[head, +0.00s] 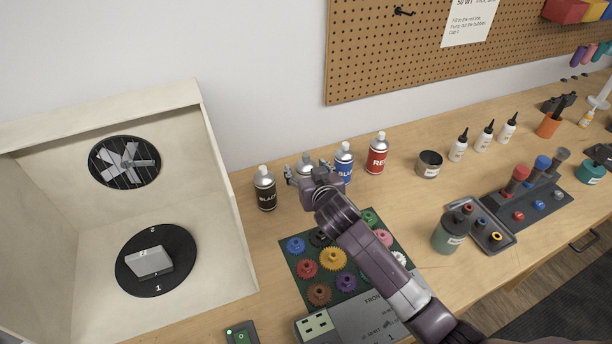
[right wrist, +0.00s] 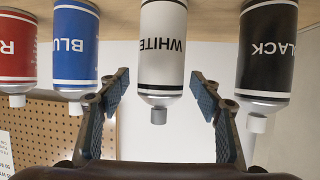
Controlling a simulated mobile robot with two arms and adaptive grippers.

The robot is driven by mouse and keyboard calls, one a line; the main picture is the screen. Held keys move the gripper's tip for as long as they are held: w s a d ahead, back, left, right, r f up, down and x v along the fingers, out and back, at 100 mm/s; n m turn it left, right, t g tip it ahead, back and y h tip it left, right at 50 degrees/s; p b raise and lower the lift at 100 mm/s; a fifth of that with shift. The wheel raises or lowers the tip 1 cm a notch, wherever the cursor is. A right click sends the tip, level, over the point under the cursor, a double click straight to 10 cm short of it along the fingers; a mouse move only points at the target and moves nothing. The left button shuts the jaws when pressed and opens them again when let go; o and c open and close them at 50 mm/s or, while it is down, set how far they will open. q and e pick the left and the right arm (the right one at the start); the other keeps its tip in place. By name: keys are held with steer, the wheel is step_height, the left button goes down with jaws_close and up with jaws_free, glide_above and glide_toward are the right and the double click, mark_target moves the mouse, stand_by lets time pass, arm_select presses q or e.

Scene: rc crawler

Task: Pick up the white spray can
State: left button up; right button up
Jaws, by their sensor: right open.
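The white spray can (right wrist: 163,40) stands upright on the bench and fills the middle of the right wrist view, which shows it upside down. My right gripper (right wrist: 159,78) is open, with one finger on each side of the can's top end in that view. My left gripper is not in view.
The black can (head: 265,188) stands to the left, and the blue can (head: 343,162) and red can (head: 377,154) to the right, all close by. A spray booth (head: 215,165) stands at left. A gear tray (head: 290,262) lies in front, under my right arm.

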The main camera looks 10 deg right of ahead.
steer(key=shift+w+a+f, duration=0.1)
steer(key=shift+w, duration=0.15)
steer(key=c, duration=1.2)
steer(key=shift+c, duration=1)
